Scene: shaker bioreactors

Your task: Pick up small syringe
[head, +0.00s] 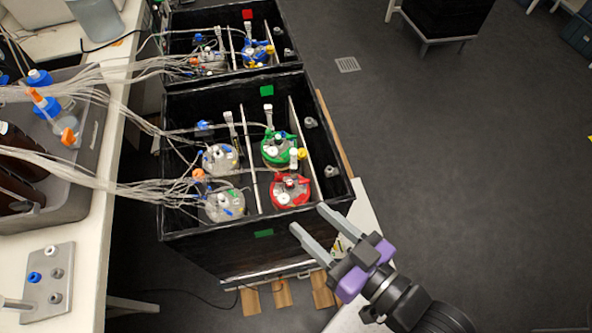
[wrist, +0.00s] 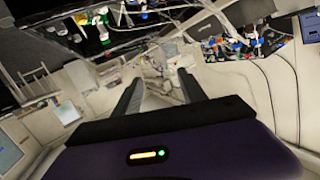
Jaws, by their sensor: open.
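My gripper (head: 308,218) is open and empty, its two grey fingers at the front right corner of the nearer black box (head: 200,232). In the wrist view the open gripper (wrist: 158,85) has nothing between its fingers. I cannot single out the small syringe with certainty. Slim pale upright parts, possibly syringes, stand by the vessels in the box: one at the left (head: 230,122) and one by the green-lidded vessel (head: 269,117). My gripper is apart from both. The red-lidded vessel (head: 291,190) is nearest to the fingertips.
Bundles of clear tubing (head: 110,172) run from the left bench into the box. A second black box (head: 185,28) stands behind. On the bench are a grey tray (head: 75,195) with bottles and a metal plate (head: 47,287) with knobs.

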